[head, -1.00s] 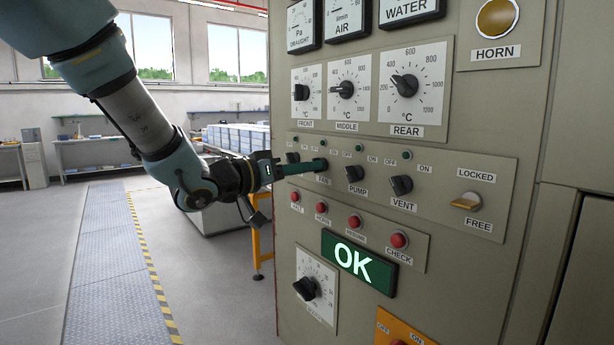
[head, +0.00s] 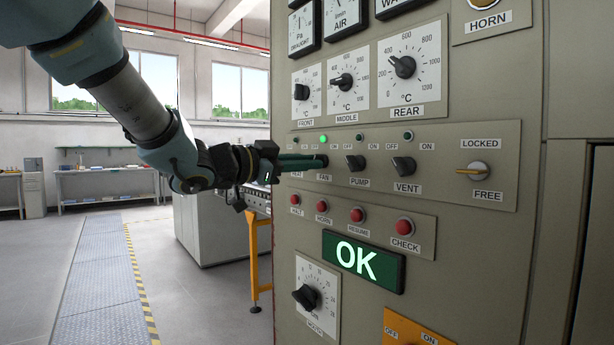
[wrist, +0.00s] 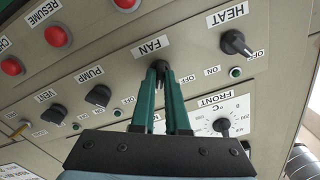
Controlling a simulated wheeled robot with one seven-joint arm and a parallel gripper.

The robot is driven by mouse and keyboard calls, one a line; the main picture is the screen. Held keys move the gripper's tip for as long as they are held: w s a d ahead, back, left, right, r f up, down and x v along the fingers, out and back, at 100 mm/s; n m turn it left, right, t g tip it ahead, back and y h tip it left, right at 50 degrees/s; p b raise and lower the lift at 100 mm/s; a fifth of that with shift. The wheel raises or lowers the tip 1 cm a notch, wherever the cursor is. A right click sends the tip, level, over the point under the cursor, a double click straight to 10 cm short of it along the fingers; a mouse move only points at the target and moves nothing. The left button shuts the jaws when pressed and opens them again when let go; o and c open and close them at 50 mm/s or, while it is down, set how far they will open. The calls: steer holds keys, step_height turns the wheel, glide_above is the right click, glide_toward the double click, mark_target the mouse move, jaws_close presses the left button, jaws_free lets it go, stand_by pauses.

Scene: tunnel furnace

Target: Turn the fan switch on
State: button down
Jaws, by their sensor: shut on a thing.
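The fan switch (head: 322,161) is a dark knob in the switch row, above its FAN label. My gripper (head: 320,162) reaches it from the left with its green fingers. In the wrist view, my gripper (wrist: 159,70) is shut on the fan switch (wrist: 160,66), just below the FAN label in that picture. The fingers hide most of the knob, so its exact angle is hard to see. The green lamp (head: 323,139) above the fan switch is lit.
The pump switch (head: 355,162) and vent switch (head: 403,166) sit close on the right; their lamps are dark. The heat switch (wrist: 236,43) is on the other side. Red buttons (head: 357,214) and a lit OK sign (head: 363,261) are below. Floor on the left is clear.

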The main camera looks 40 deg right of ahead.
steer(key=shift+m+b, duration=0.45)
steer(key=shift+m, duration=0.25)
steer(key=c, duration=0.9)
jaws_free()
steer(key=a, duration=0.3)
steer(key=a+b, duration=0.1)
steer(key=a, duration=0.6)
steer(key=shift+w+a+b, duration=0.3)
steer(key=shift+a+b, duration=0.1)
